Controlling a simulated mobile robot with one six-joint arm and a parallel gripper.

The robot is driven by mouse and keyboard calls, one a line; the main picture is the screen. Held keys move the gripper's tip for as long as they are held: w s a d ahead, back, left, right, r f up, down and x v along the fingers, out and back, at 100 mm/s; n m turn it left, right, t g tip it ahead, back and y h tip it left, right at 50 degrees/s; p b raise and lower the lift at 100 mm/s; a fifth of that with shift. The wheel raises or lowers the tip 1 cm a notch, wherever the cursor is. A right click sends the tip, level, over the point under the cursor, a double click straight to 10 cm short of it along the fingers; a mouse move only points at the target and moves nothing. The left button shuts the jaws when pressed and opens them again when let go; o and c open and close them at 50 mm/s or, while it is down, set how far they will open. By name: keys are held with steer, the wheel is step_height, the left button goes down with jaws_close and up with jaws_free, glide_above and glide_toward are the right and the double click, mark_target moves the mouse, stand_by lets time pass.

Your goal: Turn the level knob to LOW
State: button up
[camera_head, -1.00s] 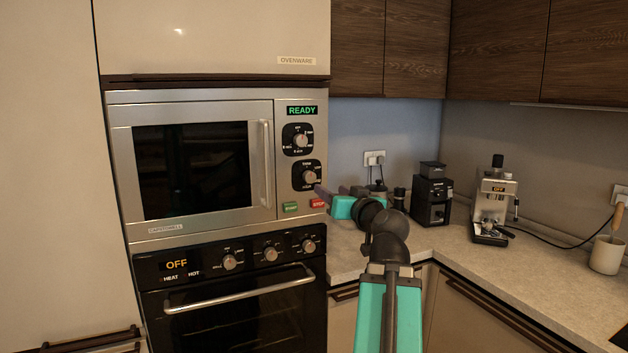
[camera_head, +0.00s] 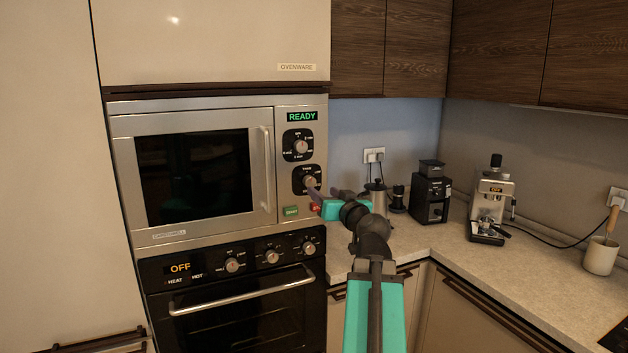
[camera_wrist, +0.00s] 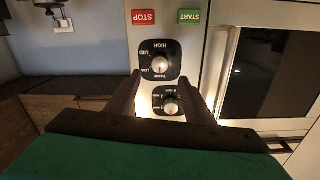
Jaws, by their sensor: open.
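The level knob (camera_head: 310,182) is the lower of two round knobs on the microwave's right panel. In the wrist view the level knob (camera_wrist: 160,64) sits on a black plate, its labels upside down, with HIGH at the top and MID and LOW at the left. Its exact pointer setting is too small to tell. My gripper (camera_head: 321,192) is at the panel by this knob, partly covering its lower right. In the wrist view my open gripper (camera_wrist: 165,80) has a finger on either side, tips near the knob's plate; contact cannot be told.
The upper knob (camera_head: 299,146) sits above, under a READY display (camera_head: 302,117). Green START (camera_head: 291,211) and red STOP (camera_wrist: 144,17) buttons sit close to the level knob. The oven (camera_head: 235,265) is below. A counter (camera_head: 455,250) with a grinder (camera_head: 430,197) and coffee machine (camera_head: 491,205) extends right.

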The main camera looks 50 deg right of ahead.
mark_target(311, 183)
steer(key=shift+p+x, duration=1.15)
steer(key=shift+x, duration=3.15)
steer(key=c, duration=1.1)
steer(key=shift+o, duration=0.3)
steer(key=shift+d+m, duration=0.1)
steer(key=shift+m, duration=0.3)
steer(key=shift+f+m+b, duration=0.1)
steer(key=shift+m+b, duration=0.5)
steer(key=shift+m, duration=0.2)
steer(key=m, duration=0.3)
steer(key=shift+m+b, duration=0.3)
steer(key=shift+b, duration=0.05)
steer(key=m, duration=0.5)
steer(key=shift+m+p, duration=0.3)
steer(key=shift+m, duration=0.1)
